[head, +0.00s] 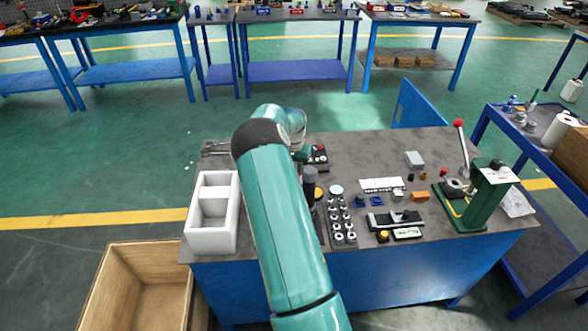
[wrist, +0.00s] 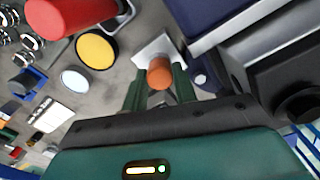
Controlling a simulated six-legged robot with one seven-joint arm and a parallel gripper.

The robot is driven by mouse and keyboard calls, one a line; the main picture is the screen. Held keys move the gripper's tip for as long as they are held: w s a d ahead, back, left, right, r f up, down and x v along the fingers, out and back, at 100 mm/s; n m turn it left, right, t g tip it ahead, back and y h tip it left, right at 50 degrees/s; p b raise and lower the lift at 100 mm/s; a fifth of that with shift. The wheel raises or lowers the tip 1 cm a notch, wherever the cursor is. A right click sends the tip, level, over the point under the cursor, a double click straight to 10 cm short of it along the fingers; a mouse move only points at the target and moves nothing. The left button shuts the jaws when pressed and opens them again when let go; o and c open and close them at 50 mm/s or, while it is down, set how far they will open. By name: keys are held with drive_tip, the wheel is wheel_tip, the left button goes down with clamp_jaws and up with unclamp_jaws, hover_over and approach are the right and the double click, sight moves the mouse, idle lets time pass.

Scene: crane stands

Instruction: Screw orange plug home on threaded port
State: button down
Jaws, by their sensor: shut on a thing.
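The orange plug (wrist: 160,74) shows in the wrist view as a small round orange piece between the two green fingers of my gripper (wrist: 160,88). My gripper is shut on it. A pale, square-edged piece (wrist: 150,50) lies just beyond the plug; it may belong to the threaded port, but I cannot tell. No thread is visible, and I cannot tell whether the plug touches the port or how deep it sits. In the head view my arm hides the gripper tips and the plug.
In the wrist view, a red cylinder (wrist: 72,12) and yellow disc (wrist: 95,50) are left, a black block (wrist: 288,75) right. In the head view, a white compartment tray (head: 212,238) stands left on the bench, a green press (head: 482,200) right, and a socket block (head: 341,222) nearby.

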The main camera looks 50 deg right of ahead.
idle(0.3)
drive_tip(key=m, duration=0.4)
drive_tip(key=shift+m, duration=0.8)
drive_tip(key=m, duration=0.2)
drive_tip(key=shift+m, duration=1.5)
drive_tip(key=shift+m, duration=0.9)
drive_tip(key=m, duration=0.3)
